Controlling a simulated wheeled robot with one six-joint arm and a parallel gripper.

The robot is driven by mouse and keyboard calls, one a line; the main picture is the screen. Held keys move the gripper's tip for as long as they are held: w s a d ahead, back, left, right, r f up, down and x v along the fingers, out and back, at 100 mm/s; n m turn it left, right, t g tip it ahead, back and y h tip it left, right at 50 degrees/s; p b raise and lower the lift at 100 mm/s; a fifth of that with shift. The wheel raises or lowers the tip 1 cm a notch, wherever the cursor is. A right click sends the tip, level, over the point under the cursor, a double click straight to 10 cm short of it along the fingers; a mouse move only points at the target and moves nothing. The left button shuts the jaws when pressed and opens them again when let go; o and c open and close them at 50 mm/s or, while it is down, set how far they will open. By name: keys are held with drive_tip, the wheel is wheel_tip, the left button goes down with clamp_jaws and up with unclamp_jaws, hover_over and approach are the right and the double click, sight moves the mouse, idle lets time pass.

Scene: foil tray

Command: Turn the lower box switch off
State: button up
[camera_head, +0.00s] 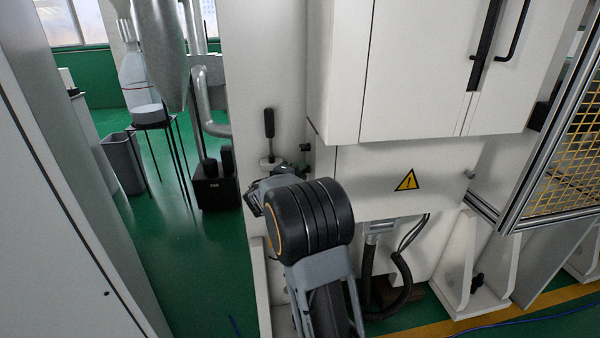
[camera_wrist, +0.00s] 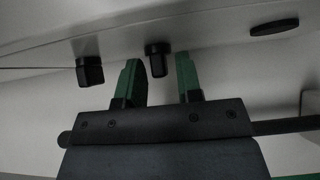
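My gripper (camera_wrist: 158,75) is open in the wrist view, with two green fingers spread apart. A black knob-like switch (camera_wrist: 157,58) shows in the gap between the fingertips, on a pale panel. I cannot tell whether the fingers touch it. A second black knob (camera_wrist: 90,72) sits left of the left finger, clear of the gap. In the head view my gripper is mostly hidden behind my arm's black wrist joint, beside the white machine cabinet. A small dark knob (camera_head: 305,147) shows on the cabinet just above the arm. Which knob is the lower box switch cannot be told.
A black-handled lever (camera_head: 269,124) stands close above the gripper area. The white upper cabinet (camera_head: 410,70) juts out at the right, above a yellow warning sign (camera_head: 407,181). Dark hoses (camera_head: 401,275) hang below. Green floor (camera_head: 205,265) is open to the left.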

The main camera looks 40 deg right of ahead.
clamp_jaws()
drive_tip(key=shift+r, duration=0.1)
drive_tip(key=n+g+y+p, duration=0.2)
drive_tip(key=g+p, duration=0.1)
drive_tip(key=p, duration=0.5)
drive_tip(key=n+g+y+p, duration=0.2)
drive_tip(key=n+y+p, duration=0.1)
drive_tip(key=p, duration=0.6)
drive_tip(key=r+n+g+y+p, duration=0.1)
drive_tip(key=n+g+y+p, duration=0.2)
drive_tip(key=p, duration=0.6)
drive_tip(key=shift+w+d+g, duration=0.2)
drive_tip(key=shift+w+g, duration=0.1)
drive_tip(key=shift+w, duration=0.1)
drive_tip(key=shift+f+n+p, duration=0.1)
drive_tip(key=shift+n+p, duration=0.2)
drive_tip(key=shift+p, duration=0.05)
drive_tip(key=shift+y, duration=0.3)
drive_tip(key=shift+o, duration=0.8)
unclamp_jaws()
